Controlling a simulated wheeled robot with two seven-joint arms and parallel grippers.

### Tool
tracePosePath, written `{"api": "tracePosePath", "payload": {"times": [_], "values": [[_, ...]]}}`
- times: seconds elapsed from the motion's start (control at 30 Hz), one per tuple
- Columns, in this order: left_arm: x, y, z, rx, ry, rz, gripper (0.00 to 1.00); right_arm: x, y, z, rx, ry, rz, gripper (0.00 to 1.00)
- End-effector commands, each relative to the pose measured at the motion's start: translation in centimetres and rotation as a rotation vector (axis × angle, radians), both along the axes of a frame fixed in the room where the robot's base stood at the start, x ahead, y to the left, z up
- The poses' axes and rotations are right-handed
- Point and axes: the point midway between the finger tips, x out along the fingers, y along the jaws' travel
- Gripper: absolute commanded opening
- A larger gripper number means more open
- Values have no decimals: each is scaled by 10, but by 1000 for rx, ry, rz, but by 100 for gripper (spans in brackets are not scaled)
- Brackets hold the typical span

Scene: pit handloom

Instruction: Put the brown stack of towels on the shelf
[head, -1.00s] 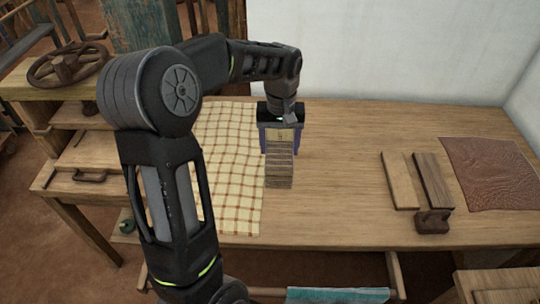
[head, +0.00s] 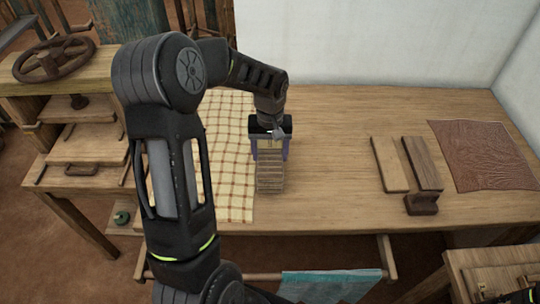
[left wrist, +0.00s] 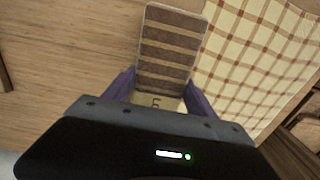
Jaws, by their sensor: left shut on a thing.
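The brown striped stack of towels (head: 270,178) is in the jaws of my left gripper (head: 270,150), over the table beside the right edge of a checked cloth. In the left wrist view the stack (left wrist: 170,48) reaches out between the two purple fingers of my left gripper (left wrist: 160,98), which are shut on its near end. I cannot tell whether the stack touches the table. A wooden unit with open levels (head: 85,150), perhaps the shelf, stands at the left. My right gripper does not show.
The checked cloth (head: 228,160) lies on the wooden table (head: 330,150). Two boards (head: 390,164), a dark wooden block (head: 421,204) and a brown leather-like sheet (head: 485,155) lie at the right. The table middle is clear. A teal cloth (head: 330,286) hangs on a front bar.

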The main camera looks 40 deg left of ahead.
Motion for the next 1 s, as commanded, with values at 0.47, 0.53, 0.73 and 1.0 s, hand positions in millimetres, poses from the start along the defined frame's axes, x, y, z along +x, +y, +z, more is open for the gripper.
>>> {"api": "tracePosePath", "payload": {"times": [0.47, 0.53, 0.73, 1.0], "values": [[0, 0, -21, -1, -1, 1, 18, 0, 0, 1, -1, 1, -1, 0], [0, 0, -24, 0, 0, 1, 18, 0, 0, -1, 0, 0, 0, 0], [0, 0, -23, -1, 1, 1, 79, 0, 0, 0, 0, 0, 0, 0], [0, 0, -23, -1, 1, 1, 87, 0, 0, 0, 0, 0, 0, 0]]}}
